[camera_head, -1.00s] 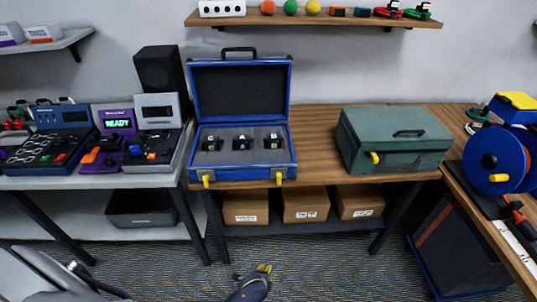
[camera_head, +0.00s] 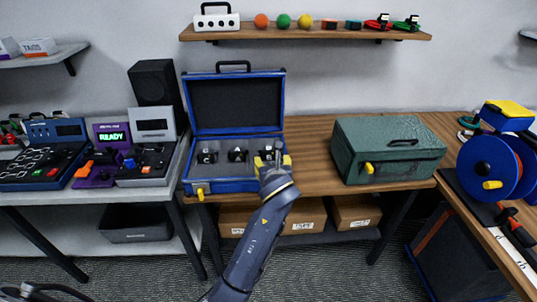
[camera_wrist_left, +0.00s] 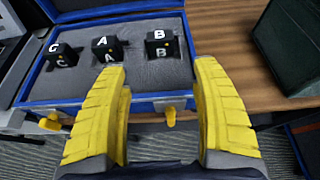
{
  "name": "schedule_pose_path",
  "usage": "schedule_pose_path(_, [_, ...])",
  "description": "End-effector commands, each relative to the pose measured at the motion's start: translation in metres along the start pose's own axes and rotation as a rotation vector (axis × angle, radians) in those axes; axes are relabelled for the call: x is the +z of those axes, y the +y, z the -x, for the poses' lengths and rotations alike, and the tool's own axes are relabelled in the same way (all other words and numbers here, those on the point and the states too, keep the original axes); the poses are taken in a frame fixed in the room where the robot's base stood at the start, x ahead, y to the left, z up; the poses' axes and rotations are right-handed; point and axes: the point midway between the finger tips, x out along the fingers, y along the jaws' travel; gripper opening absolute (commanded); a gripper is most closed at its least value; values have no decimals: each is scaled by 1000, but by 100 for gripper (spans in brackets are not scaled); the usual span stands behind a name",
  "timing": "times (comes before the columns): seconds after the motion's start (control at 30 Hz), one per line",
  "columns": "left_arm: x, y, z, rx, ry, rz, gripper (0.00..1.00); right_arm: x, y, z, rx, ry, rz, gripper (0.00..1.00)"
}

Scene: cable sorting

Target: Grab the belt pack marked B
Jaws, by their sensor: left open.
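The belt pack marked B (camera_wrist_left: 159,44) is a small black block with white letters. It sits in the grey foam of the open blue case, at the right of a row of three. In the head view the gripper largely hides it. My left gripper (camera_head: 273,160) reaches over the case's front right edge, with yellow fingers. In the left wrist view the gripper (camera_wrist_left: 160,68) is open and empty, and pack B shows beyond and between its fingertips. The blue case (camera_head: 222,185) stands open on the wooden table. My right gripper is not in view.
A green box (camera_head: 388,150) stands to the right, with bare table between.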

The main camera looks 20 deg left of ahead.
Motion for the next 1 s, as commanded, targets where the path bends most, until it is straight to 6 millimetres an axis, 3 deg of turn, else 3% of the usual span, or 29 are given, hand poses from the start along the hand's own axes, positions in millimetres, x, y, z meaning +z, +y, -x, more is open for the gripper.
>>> schedule_pose_path(0.17, [5,2,-17,9,-5,-18,65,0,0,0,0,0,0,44])
schedule_pose_path(0.63, [4,2,-98,7,-4,-14,65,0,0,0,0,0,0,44])
schedule_pose_path(1.0, [4,2,-120,6,-6,-13,65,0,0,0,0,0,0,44])
